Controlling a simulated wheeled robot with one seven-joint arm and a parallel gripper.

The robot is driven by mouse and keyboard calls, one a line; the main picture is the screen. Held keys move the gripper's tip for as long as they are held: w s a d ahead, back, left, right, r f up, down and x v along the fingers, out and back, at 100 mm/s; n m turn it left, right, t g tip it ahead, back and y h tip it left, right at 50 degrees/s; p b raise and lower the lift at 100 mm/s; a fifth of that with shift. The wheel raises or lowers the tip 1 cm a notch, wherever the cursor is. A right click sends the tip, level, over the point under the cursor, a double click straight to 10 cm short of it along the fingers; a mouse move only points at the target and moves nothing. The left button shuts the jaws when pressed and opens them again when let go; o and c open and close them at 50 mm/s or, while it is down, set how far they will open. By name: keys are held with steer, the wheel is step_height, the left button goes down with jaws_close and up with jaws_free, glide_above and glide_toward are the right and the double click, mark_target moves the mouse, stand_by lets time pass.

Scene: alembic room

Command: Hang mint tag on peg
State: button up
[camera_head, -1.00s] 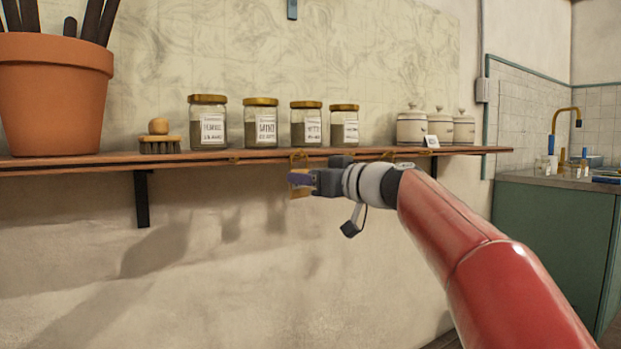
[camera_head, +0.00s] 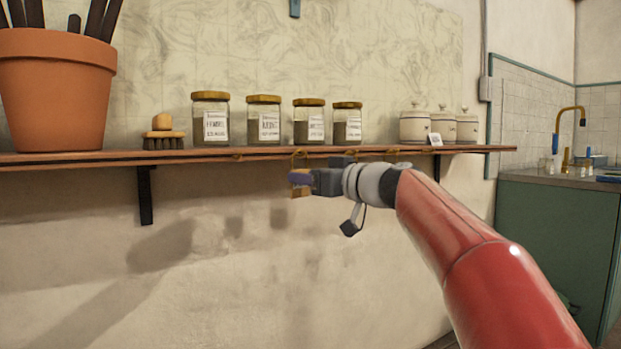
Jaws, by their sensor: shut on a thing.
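My gripper (camera_head: 301,179) is just below the front edge of the wooden shelf (camera_head: 80,158), under the third and fourth jars. It is shut on a small tan tag (camera_head: 299,191), which shows below and behind the fingers. A thin loop of string (camera_head: 299,153) rises above the fingers to the shelf edge. I cannot tell whether the loop is around a peg or only in front of it. A small brass-coloured peg or hook (camera_head: 238,156) shows on the shelf edge to the left. The writing on the tag cannot be read.
Several gold-lidded labelled jars (camera_head: 263,120) stand on the shelf, with a brush (camera_head: 163,138) and a terracotta pot (camera_head: 55,92) to the left. White lidded canisters (camera_head: 414,127) stand at right. A black bracket (camera_head: 145,195) supports the shelf. Space below is clear.

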steer(key=shift+w+f+b, duration=0.15)
steer(key=shift+f+b, duration=0.15)
steer(key=shift+b, duration=0.15)
stand_by(0.6)
steer(key=o, duration=1.1)
steer(key=b+v, duration=0.2)
steer(key=v, duration=0.6)
steer(key=s+d+f+m+g+h+p, duration=0.2)
steer(key=s+d+f+m+h+p, duration=0.1)
steer(key=s+f, duration=0.6)
steer(key=s+d+f+m+g+h+p, duration=0.2)
steer(key=s+d+f+m+h+p, duration=0.1)
steer(key=s+f, duration=0.7)
steer(key=s+d+f+m+g+h+p, duration=0.2)
steer(key=s+d+f+h, duration=0.4)
steer(key=s+f, duration=0.3)
steer(key=shift+s+d+f+m+h+p, duration=0.1)
steer(key=shift+s+m+h+p, duration=0.35)
steer(key=shift+s+p, duration=0.45)
steer(key=shift+s+d+f+m+h+p, duration=0.1)
steer(key=shift+s+m+h+p, duration=0.3)
steer(key=shift+s, duration=0.8)
steer(key=shift+r, duration=0.1)
